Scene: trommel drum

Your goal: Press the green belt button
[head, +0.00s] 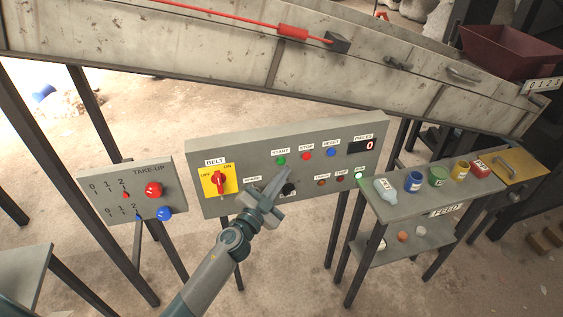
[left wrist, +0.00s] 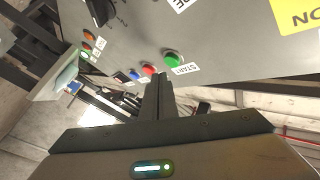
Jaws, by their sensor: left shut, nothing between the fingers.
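The green button (head: 281,161) sits on the grey belt panel (head: 235,150), under the label START. It also shows in the left wrist view (left wrist: 172,58), beside the START label. My left gripper (head: 284,172) is shut and empty, with its fingertips just below the green button in the head view. In the left wrist view the shut fingertips (left wrist: 158,77) point towards the panel, close to the green button. I cannot tell whether they touch anything. My right gripper is not in view.
A red STOP button (head: 306,156) and a blue RESET button (head: 331,152) are right of the green one. A red rotary switch (head: 219,182) on a yellow plate is at left. A black knob (head: 289,189) is partly behind my gripper. A feed shelf (head: 400,208) with jars stands right.

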